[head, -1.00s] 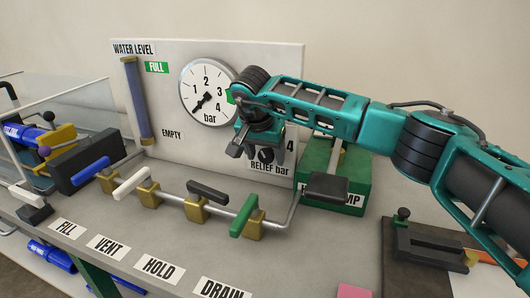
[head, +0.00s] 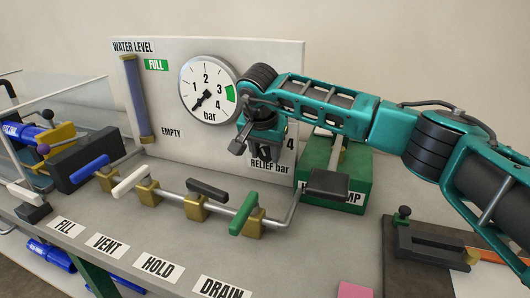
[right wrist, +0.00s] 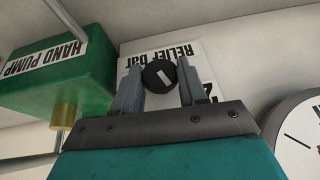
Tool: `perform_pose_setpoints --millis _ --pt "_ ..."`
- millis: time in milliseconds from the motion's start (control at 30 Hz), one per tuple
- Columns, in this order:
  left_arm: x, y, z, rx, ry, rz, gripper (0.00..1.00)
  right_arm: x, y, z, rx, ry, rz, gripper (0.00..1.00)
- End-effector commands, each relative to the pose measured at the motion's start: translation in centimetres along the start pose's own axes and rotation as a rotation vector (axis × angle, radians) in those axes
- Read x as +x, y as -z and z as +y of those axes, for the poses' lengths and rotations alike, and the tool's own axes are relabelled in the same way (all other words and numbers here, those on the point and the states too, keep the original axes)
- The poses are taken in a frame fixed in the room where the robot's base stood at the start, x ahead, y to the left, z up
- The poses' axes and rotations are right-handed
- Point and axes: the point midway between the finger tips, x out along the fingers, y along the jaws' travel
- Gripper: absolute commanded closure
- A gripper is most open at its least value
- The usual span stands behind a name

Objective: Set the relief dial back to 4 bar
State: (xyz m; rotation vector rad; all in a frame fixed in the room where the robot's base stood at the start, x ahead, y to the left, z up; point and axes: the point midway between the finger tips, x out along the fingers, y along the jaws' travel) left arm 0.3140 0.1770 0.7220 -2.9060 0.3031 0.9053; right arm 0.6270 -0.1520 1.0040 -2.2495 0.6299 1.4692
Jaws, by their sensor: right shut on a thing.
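The relief dial (right wrist: 159,75) is a small round black knob with a white pointer mark, on the white panel beside the "Relief bar" label. My right gripper (right wrist: 159,84) has one grey finger on each side of the dial and is shut on it. In the head view the right gripper (head: 262,152) is at the panel above the label, and its fingers hide the dial. A printed "4" shows just right of the gripper; the other scale numbers are mostly covered, so the dial's setting cannot be read. My left gripper is not in view.
A pressure gauge (head: 208,90) with a green band is left of my right gripper. The green hand pump box (head: 345,185) stands close to its right. Several valve levers, one green (head: 243,215), line the pipe below. A black fixture (head: 430,245) sits at the right.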

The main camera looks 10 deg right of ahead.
Motion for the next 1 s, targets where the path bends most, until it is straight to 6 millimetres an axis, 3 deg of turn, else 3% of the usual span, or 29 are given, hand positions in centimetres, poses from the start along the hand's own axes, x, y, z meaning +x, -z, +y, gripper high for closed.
perform_pose_setpoints --millis 333,700,1000 --pt "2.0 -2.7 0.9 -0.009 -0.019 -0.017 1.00 0.6 -0.2 0.6 0.096 0.227 0.000 0.89" --pt "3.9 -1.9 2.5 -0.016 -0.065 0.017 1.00 0.6 -0.2 0.8 0.183 0.437 0.000 0.89" --pt "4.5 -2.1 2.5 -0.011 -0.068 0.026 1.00 0.3 -0.1 0.8 0.209 0.503 0.000 0.89"
